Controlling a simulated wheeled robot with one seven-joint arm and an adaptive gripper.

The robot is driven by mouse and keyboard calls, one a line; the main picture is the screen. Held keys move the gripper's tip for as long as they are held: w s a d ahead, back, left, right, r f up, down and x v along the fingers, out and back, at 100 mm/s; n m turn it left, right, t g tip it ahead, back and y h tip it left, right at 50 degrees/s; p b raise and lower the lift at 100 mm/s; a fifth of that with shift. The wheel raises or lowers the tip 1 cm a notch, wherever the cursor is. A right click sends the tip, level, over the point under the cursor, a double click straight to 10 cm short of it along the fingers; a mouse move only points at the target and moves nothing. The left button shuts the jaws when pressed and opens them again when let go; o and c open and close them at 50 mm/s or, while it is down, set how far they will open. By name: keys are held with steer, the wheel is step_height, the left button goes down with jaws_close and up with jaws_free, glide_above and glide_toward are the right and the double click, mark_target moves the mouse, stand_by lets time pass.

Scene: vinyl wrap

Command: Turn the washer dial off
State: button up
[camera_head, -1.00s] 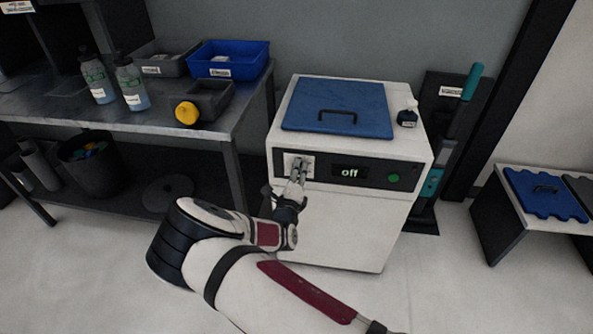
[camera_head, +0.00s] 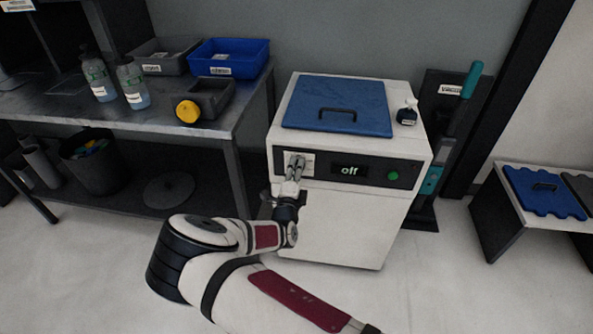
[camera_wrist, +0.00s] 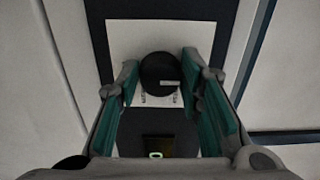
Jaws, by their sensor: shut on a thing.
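The washer (camera_head: 345,165) is a white box with a blue lid (camera_head: 340,106) and a dark front control panel. Its small display (camera_head: 349,170) reads "off". The round black washer dial (camera_wrist: 160,73) sits on a white plate in the wrist view, with a pale mark toward its lower right. My gripper (camera_head: 297,162) is at the left of the panel; its green-padded fingers (camera_wrist: 160,78) are on both sides of the dial, shut on it. The dial is hidden behind my fingers in the head view.
A green button (camera_head: 393,175) is at the panel's right. A metal workbench (camera_head: 75,115) with bins and bottles is to the left. A low table (camera_head: 512,190) stands to the right.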

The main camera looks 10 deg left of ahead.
steer(key=o, duration=1.2)
steer(key=shift+c, duration=0.2)
steer(key=s, duration=1.2)
steer(key=shift+a, duration=0.2)
